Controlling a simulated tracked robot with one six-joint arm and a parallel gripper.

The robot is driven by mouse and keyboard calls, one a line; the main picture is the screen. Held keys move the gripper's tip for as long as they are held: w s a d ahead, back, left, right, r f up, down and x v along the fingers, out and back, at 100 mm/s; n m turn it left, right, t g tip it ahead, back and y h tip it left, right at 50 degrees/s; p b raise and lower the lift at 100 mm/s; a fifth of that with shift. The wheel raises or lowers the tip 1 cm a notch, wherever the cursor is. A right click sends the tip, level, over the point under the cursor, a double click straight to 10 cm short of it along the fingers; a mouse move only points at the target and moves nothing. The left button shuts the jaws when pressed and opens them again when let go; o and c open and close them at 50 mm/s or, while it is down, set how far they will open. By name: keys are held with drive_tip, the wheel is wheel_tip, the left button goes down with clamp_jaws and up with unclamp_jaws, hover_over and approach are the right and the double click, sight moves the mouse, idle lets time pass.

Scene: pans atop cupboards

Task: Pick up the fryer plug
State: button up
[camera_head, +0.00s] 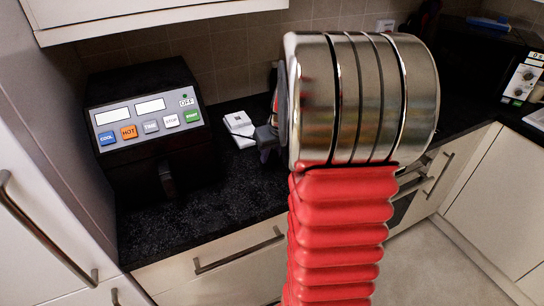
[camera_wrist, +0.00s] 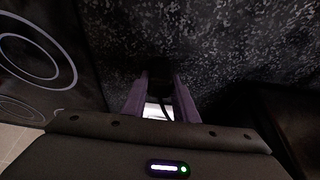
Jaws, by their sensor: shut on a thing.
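My gripper (camera_wrist: 160,92) is shut on the fryer plug (camera_wrist: 159,68), a small black piece between the two purplish-grey fingers in the wrist view. A thin dark cord runs down from it between the fingers. In the head view my gripper (camera_head: 266,138) shows only as a dark grey part at the left edge of my arm, low over the worktop, and the plug cannot be made out. The black fryer (camera_head: 150,130), with coloured buttons, stands on the worktop to the left.
A white socket block (camera_head: 240,128) lies beside my gripper. The dark speckled worktop (camera_head: 200,200) is clear in front of the fryer. A black hob (camera_wrist: 45,60) with ring marks is at left in the wrist view. A tiled wall (camera_head: 235,65) stands behind.

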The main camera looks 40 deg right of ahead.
wheel_tip(320, 180, up, 10)
drive_tip(key=shift+f, duration=0.1)
idle(0.4)
